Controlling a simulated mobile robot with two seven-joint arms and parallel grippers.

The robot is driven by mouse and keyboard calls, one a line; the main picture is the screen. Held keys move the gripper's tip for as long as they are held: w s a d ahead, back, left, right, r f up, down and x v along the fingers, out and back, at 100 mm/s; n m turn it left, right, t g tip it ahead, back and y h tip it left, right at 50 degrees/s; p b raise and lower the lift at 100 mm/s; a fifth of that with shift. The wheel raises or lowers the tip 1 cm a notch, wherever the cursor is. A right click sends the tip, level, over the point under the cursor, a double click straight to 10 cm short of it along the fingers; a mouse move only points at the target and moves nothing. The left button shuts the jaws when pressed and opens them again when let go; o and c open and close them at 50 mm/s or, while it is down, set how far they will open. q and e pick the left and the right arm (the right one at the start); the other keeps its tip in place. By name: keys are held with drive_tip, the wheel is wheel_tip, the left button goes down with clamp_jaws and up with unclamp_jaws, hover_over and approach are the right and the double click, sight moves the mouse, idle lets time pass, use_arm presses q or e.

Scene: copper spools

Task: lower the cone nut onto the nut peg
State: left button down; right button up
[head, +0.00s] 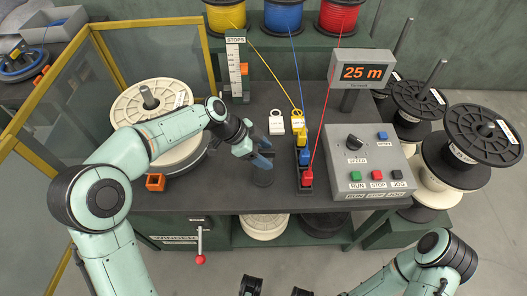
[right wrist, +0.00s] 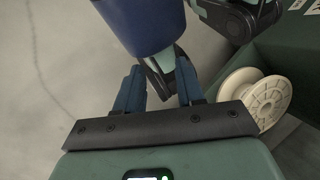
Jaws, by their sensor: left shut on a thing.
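My left gripper (head: 262,160) reaches in over the dark bench top, left of the row of coloured clips. It is shut on a small dark piece (head: 263,178), which I take to be the cone nut. The fingers partly cover it, and dark on dark hides its outline. I cannot make out the nut peg apart from it, or tell whether the two touch. My right gripper (right wrist: 158,88) shows in the right wrist view with its two blue fingers apart and nothing held between them, away from the bench top.
A cream spool (head: 180,105) sits on the turntable behind my left arm. The yellow, blue and red clips (head: 303,150), a white tag block (head: 276,122) and the control box (head: 368,165) stand to the right. An orange block (head: 155,182) lies at the left front.

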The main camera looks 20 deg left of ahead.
use_arm(q)
drive_tip(key=shift+c, duration=0.8)
unclamp_jaws()
drive_tip(key=shift+f, duration=0.1)
use_arm(e)
drive_tip(key=shift+f, duration=0.2)
use_arm(q)
drive_tip(key=shift+a+r, duration=0.3)
drive_tip(key=shift+r, duration=0.15)
drive_tip(key=p+v, duration=0.1)
drive_tip(key=v, duration=1.1)
drive_tip(key=shift+r, duration=0.25)
use_arm(e)
drive_tip(key=shift+w+r, duration=0.7)
drive_tip(key=shift+r, duration=0.35)
use_arm(q)
drive_tip(key=shift+s+a, duration=0.1)
drive_tip(key=shift+s, duration=0.05)
